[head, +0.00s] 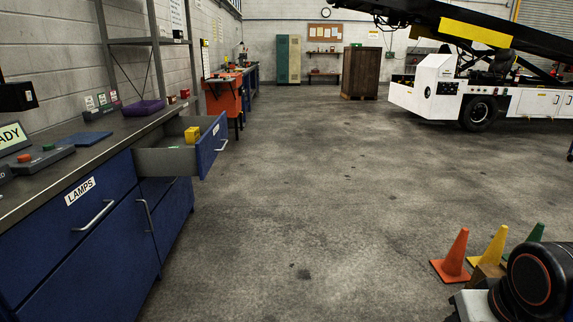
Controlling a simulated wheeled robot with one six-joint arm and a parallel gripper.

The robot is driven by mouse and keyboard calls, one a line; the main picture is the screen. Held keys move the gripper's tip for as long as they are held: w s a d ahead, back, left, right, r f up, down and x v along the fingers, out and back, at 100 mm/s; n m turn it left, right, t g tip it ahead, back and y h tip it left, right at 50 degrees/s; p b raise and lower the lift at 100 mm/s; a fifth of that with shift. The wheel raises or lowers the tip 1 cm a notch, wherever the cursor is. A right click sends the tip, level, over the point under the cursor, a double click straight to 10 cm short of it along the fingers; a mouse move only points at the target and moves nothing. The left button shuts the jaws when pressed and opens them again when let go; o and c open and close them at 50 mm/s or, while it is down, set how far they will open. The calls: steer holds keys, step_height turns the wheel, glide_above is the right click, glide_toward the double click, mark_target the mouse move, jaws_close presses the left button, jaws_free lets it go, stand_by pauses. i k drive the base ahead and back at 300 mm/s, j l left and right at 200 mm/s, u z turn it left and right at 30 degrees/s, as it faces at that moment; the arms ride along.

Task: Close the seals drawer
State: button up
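An open drawer (165,160) sticks out of the blue workbench at the left, above a narrow blue front. Its blue front panel (207,154) has a pale handle and a small light label seen at a steep angle; I cannot read the label. A yellow block-like object (192,134) lies inside the drawer. The drawer to its nearer side is shut and reads LAMPS (80,191). My gripper is not in view; only a dark rounded part that looks like my arm shows at the bottom right.
Orange (454,256), yellow (489,247) and green cones stand at right. A white belt loader (440,88) is parked behind. The middle floor is clear.

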mark_target(152, 156)
steer(key=i+l+u, duration=0.15)
steer(key=i+u, duration=0.25)
steer(key=i+l+u, duration=0.4)
steer(key=i, duration=0.15)
steer(key=i+l+u, duration=0.5)
steer(key=i+l, duration=0.2)
steer(key=i, duration=0.15)
steer(key=i+l+u, duration=0.15)
steer(key=i+l, duration=0.2)
steer(key=i, duration=0.1)
